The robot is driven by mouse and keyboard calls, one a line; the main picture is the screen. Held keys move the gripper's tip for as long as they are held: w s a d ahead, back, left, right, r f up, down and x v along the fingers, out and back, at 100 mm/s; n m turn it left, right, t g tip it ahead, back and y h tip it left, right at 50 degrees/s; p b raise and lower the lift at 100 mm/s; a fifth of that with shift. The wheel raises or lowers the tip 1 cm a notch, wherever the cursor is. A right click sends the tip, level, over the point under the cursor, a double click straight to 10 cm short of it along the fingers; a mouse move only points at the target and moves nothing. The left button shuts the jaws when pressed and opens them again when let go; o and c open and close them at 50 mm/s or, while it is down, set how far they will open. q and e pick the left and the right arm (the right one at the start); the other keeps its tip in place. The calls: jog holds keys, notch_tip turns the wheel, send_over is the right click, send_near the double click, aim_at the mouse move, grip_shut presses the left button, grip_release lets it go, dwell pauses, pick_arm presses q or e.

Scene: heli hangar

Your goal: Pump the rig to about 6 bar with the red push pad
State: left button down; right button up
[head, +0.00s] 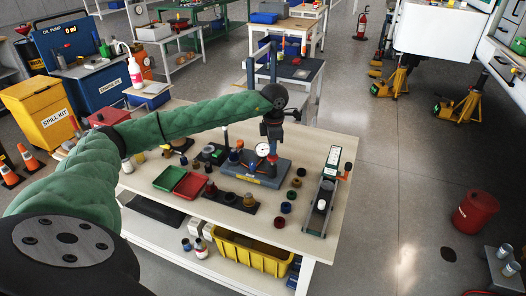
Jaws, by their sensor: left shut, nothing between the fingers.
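The rig (266,180) is a dark grey-blue base with a yellow label, standing on the light workbench. Its white round gauge (263,149) faces me, but the reading is too small to make out. A small red part (272,158), which looks like the push pad, sits just right of the gauge and is partly hidden. My left gripper (272,144) points down from the green-sleeved arm, shut and empty, right above this red part. I cannot tell whether the fingertips touch it. My right gripper is out of view.
A green tray (169,179) and a red tray (190,185) lie left of the rig. Several small coloured caps lie in front and to the right. A long green-edged device (320,207) stands at the bench's right end. A yellow crate (250,254) sits below.

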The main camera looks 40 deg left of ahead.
pick_arm(q)
notch_tip(320, 180, up, 6)
jog(key=p, duration=0.1)
jog(key=shift+r+p, duration=0.2)
jog(key=shift+p, duration=0.2)
dwell(1.1)
